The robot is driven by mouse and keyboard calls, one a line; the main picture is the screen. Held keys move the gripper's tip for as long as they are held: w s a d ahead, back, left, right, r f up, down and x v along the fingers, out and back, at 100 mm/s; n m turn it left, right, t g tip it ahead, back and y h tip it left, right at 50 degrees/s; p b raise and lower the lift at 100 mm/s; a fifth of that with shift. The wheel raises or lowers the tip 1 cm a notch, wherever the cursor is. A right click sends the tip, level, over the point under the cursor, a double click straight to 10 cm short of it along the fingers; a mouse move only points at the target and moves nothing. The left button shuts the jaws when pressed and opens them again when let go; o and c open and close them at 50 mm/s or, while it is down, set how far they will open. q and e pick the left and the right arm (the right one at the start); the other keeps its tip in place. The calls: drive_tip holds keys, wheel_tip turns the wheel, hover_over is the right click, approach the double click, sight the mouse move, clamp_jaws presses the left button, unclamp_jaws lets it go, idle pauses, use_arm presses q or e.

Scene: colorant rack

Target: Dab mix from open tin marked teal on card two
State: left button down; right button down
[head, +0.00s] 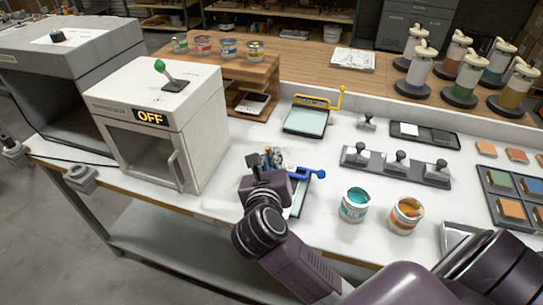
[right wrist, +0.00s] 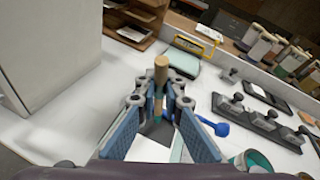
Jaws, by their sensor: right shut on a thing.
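My right gripper (head: 270,158) is shut on a slim wooden-handled tool (right wrist: 160,75), upright between the blue finger pads in the right wrist view. A pale panel with a blue handle (head: 310,174) lies below the gripper, partly hidden. I cannot tell which card is two. My left gripper is out of view.
A dark rack of knobbed stamps (head: 396,168) lies behind the tins. A white cabinet marked OFF (head: 160,125) stands left. Pump bottles (head: 462,75) stand back right. Bare bench lies around the tins.

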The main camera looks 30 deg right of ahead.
drive_tip(key=shift+f+b, duration=0.4)
drive_tip(key=shift+f, duration=0.2)
idle(0.4)
idle(1.0)
wheel_tip(320, 180, up, 7)
drive_tip(key=p, duration=0.6)
drive_tip(key=shift+p, duration=0.35)
idle(0.5)
